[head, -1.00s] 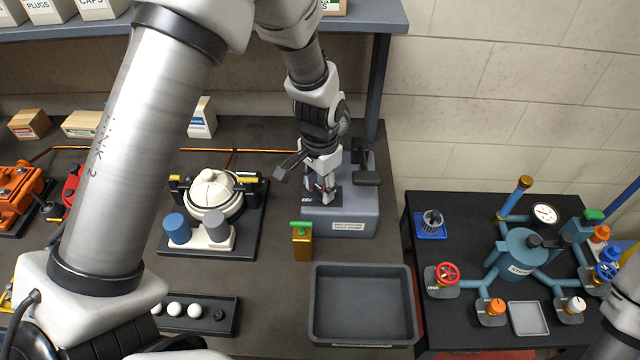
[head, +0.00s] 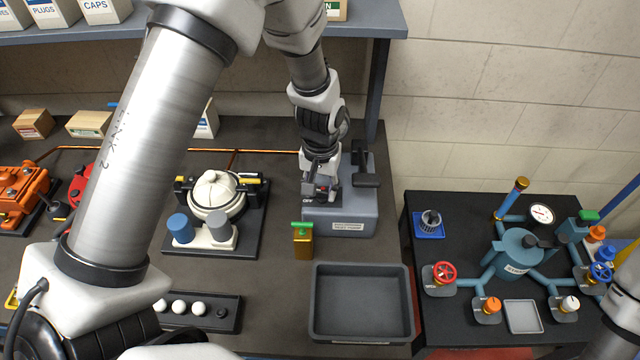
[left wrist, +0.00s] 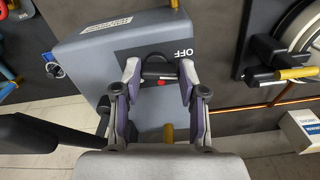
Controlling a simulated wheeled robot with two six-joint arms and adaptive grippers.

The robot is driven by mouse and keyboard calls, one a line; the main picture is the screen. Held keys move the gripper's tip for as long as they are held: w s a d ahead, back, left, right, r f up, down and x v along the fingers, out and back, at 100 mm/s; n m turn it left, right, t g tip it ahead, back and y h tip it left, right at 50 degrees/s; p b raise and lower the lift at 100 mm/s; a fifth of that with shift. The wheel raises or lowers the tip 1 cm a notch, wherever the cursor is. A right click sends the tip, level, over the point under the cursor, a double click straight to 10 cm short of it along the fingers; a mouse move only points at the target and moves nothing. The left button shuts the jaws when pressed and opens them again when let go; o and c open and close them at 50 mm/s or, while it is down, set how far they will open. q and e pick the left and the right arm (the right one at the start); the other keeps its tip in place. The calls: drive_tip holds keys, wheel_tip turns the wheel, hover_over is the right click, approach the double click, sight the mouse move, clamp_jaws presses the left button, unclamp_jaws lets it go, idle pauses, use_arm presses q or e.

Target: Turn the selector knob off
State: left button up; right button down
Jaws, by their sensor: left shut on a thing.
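The selector knob (left wrist: 158,66) is a dark knob on a black plate of a grey box (head: 358,212), with a white "OFF" mark beside it in the left wrist view. My left gripper (left wrist: 158,74) is shut on the knob, with a finger on either side of it. In the head view my left gripper (head: 322,193) points down onto the box top and hides most of the knob. A small red spot shows between the fingers in the left wrist view. Only a link of my right arm shows at the right edge; its gripper is out of view.
A black lever handle (head: 366,180) stands on the box, right of my gripper. A brass block with a green top (head: 302,242) stands in front. A round white-lidded vessel (head: 216,192) is to the left. An empty grey tray (head: 361,341) lies nearer.

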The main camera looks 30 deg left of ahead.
sight(321, 190)
use_arm(q)
drive_tip(key=shift+n, duration=1.2)
drive_tip(key=o, duration=1.1)
drive_tip(key=shift+o, duration=0.2)
drive_tip(key=shift+w+f+p, duration=0.15)
drive_tip(key=shift+p, duration=0.15)
wheel_tip(321, 190, up, 12)
